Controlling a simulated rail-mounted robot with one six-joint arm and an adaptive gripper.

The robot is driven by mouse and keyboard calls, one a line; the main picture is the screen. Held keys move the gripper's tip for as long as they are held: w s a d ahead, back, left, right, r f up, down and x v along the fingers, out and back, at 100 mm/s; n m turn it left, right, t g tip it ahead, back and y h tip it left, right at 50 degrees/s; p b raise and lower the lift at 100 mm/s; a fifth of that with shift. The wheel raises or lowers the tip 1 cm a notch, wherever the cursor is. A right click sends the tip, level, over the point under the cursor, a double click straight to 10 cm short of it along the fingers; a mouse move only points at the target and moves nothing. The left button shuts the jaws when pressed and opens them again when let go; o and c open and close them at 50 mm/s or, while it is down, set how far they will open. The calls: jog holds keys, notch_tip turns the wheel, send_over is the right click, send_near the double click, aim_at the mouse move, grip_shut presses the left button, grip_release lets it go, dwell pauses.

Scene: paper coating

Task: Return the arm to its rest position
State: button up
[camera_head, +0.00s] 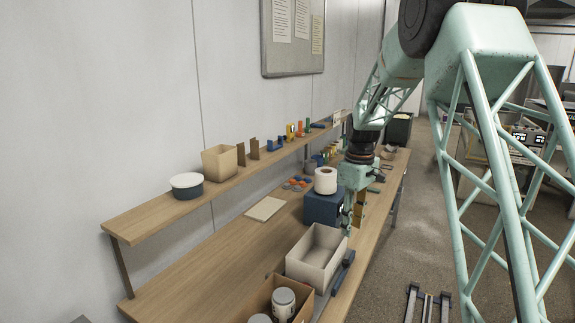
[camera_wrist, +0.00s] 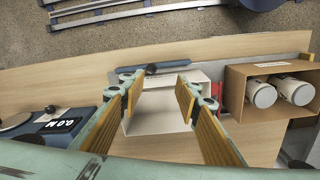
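My gripper (camera_head: 352,212) hangs above the bench's front edge, beside a blue box-shaped device (camera_head: 318,210) with a white roll (camera_head: 325,181) on top. In the wrist view my gripper (camera_wrist: 160,88) has its two orange-padded fingers well apart with nothing held between them. An open, pale bin (camera_head: 308,265) stands on the bench below; it also shows beneath the fingers in the wrist view (camera_wrist: 158,122), and looks empty. My arm reaches out from the upper right over the bench.
A cardboard box (camera_wrist: 238,85) with white cylinders (camera_wrist: 262,94) stands beside the bin. A dark-handled tool (camera_head: 343,272) lies along the bin's aisle side. A shelf (camera_head: 150,215) with small items runs along the wall. The aisle floor (camera_head: 405,245) right of the bench is mostly clear.

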jog(key=s+a+r+m+t+b, duration=0.1)
jog(key=s+r+m, duration=0.1)
jog(key=s+r, duration=1)
jog(key=s+r+m+t, duration=0.1)
jog(key=s+r+m, duration=0.1)
jog(key=s+r, duration=0.95)
jog(key=s+f+m, duration=0.2)
jog(key=s, duration=1.5)
jog(key=s+f+m+t+b, duration=0.1)
jog(key=s+f+m, duration=0.1)
jog(key=s, duration=1.5)
jog(key=shift+s+a+f+m+t+b, duration=0.15)
jog(key=shift+a+f+m+t+b, duration=0.15)
jog(key=shift+f+m, duration=0.15)
jog(key=shift+r, duration=0.1)
